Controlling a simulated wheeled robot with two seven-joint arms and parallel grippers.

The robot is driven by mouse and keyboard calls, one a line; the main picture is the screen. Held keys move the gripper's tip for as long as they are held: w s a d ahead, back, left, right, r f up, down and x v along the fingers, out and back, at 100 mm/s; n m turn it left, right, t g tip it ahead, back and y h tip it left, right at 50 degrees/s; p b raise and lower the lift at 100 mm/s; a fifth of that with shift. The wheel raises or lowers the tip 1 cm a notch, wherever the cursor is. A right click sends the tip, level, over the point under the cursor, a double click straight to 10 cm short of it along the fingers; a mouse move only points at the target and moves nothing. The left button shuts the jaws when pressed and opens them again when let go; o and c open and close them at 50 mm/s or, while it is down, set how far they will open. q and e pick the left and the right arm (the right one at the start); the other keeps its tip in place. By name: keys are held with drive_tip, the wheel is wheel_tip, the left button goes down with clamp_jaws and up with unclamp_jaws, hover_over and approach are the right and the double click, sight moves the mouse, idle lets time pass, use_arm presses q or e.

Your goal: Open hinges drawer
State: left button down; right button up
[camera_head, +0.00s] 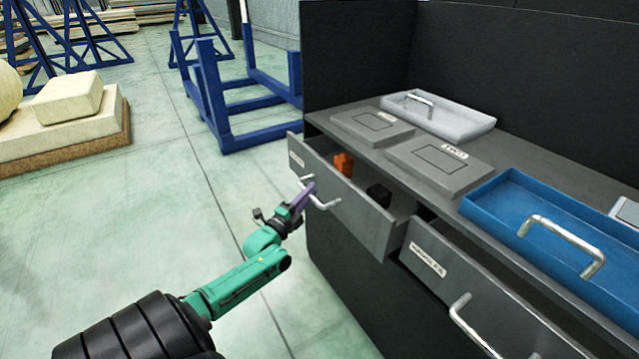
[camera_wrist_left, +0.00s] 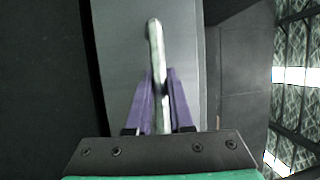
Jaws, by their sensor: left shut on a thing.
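The left drawer (camera_head: 352,204) of the dark grey cabinet is pulled part way out. An orange object (camera_head: 343,164) and a black object (camera_head: 379,194) lie inside it. Its label at the front's left end is too small to read. My left gripper (camera_head: 309,190), with purple fingers, is shut on this drawer's silver handle (camera_head: 328,204). In the left wrist view the handle (camera_wrist_left: 155,50) runs between the two fingers (camera_wrist_left: 161,95), with the grey drawer front behind it. My right gripper is not in view.
A second drawer (camera_head: 440,265) with a silver handle sits to the right, its front slightly out. On the worktop are a blue tray (camera_head: 490,205), a light grey tray (camera_head: 465,122) and two grey plates (camera_head: 440,170). Blue stands (camera_head: 215,120) are behind.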

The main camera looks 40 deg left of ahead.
use_arm(q)
drive_tip(key=s+a+p, duration=0.2)
drive_tip(key=s+p, duration=0.1)
drive_tip(key=s, duration=0.6)
drive_tip(key=s+a+p, duration=0.3)
drive_tip(key=s, duration=0.7)
drive_tip(key=shift+a, duration=0.35)
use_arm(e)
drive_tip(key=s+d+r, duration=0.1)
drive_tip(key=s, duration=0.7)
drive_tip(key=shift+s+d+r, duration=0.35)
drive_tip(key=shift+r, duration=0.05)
use_arm(q)
drive_tip(key=shift+f, duration=0.1)
drive_tip(key=c, duration=0.8)
unclamp_jaws()
drive_tip(key=s+d+f+b, duration=0.1)
drive_tip(key=s+f, duration=0.1)
drive_tip(key=s, duration=1.2)
drive_tip(key=shift+s+d+f, duration=0.15)
drive_tip(key=shift+d+f, duration=0.05)
drive_tip(key=shift+d, duration=0.05)
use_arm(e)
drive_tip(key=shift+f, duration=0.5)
